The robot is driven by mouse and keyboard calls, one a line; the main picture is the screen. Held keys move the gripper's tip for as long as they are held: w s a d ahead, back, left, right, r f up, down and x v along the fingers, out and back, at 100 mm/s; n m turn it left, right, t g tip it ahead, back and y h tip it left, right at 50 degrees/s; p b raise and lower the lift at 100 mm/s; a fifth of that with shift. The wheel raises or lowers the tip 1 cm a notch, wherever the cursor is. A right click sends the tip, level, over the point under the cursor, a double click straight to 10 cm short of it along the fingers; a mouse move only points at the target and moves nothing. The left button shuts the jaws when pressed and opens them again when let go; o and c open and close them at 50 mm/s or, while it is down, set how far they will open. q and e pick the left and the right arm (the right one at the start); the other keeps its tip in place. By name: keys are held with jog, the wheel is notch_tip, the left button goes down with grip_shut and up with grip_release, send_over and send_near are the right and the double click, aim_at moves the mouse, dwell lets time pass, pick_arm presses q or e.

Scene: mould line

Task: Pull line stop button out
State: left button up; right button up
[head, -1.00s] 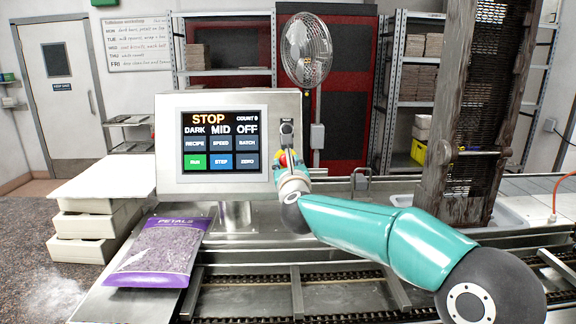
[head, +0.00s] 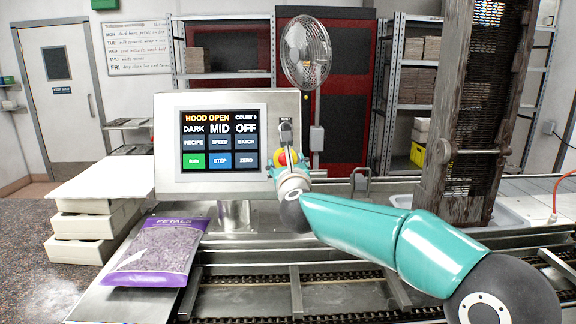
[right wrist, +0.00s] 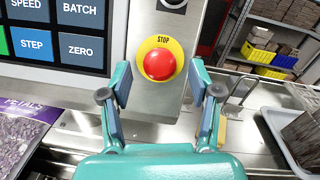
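The line stop button is a red mushroom knob (right wrist: 160,64) on a yellow ring marked STOP, on the steel panel beside the screen. In the right wrist view my right gripper (right wrist: 164,92) is open, with one finger on each side of the knob and gaps between. In the head view the right gripper (head: 290,168) is in front of the button and hides most of it; a piece of the yellow ring shows. The control screen (head: 221,140) reads HOOD OPEN, with DARK, MID, OFF below. My left gripper is not in view.
A purple petal bag (head: 153,251) lies on the steel ledge at lower left, beside stacked pale trays (head: 92,228). A dark upright mesh frame (head: 470,110) stands to the right. A chain conveyor (head: 340,292) runs along the front.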

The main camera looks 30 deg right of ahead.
jog(key=shift+w, duration=0.15)
jog(key=v, duration=1.2)
jog(key=shift+f, duration=0.2)
